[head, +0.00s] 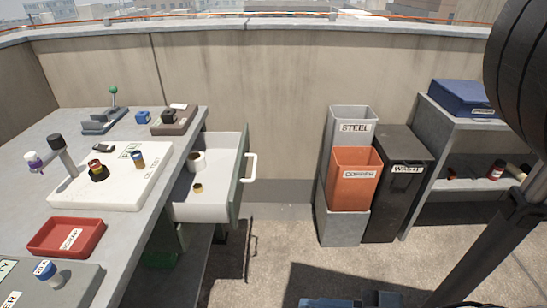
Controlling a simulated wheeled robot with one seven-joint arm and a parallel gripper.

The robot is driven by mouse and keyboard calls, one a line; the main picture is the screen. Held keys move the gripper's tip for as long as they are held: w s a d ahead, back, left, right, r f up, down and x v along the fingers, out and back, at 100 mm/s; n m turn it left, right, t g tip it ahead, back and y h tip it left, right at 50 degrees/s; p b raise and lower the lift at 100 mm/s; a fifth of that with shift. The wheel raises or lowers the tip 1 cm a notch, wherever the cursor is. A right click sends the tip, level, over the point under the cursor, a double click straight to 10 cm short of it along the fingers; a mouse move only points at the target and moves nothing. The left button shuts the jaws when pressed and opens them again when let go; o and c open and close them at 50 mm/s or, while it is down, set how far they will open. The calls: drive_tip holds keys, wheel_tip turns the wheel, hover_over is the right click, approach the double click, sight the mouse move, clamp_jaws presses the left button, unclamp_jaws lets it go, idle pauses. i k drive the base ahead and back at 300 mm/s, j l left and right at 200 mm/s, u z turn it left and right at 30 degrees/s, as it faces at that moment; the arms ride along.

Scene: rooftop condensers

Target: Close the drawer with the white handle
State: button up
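The drawer (222,205) is pulled out from the right side of the workbench, with a clear gap between its front panel and the bench. Its white handle (250,170) is on the outer face of the grey-green front panel, facing right. Inside the drawer are a white roll-like item (197,160) and a small yellow-and-dark item (198,188). My gripper cannot be made out in the head view. Dark parts at the right edge look like my arm, and nothing touches the handle.
The workbench (125,222) holds a white board, a red tray (67,237) and small parts. Right of the drawer stand a grey STEEL bin (352,120), an orange bin (354,190), a dark WASTE bin (405,190) and a shelf (465,124). Open floor lies between drawer and bins.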

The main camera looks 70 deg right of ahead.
sight(227, 154)
drive_tip(key=z, duration=1.1)
